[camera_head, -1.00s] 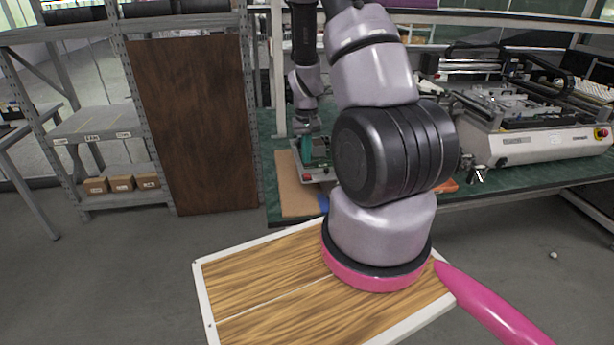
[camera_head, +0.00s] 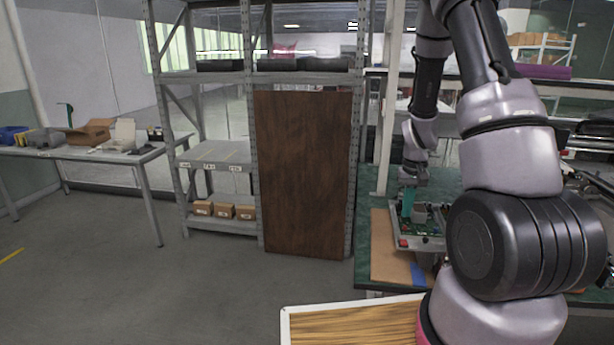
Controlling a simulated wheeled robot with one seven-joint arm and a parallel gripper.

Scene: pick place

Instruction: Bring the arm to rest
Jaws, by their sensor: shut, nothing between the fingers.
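My arm rises on the right of the head view. Its far end hangs down to my gripper (camera_head: 412,181), which is small in the picture. The gripper is shut and shows nothing held between its fingers. A teal upright piece (camera_head: 408,203) shows just below it, over a green circuit board in a pale frame (camera_head: 420,243). I cannot tell whether the gripper touches the teal piece. The fingertips are too small to make out clearly.
A green-topped workbench (camera_head: 375,215) holds the board and a brown panel (camera_head: 388,255). A metal shelf (camera_head: 215,157) with small cardboard boxes (camera_head: 224,210) and a dark wooden panel (camera_head: 303,175) stand left. A table (camera_head: 95,153) is farther left. The floor between is clear.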

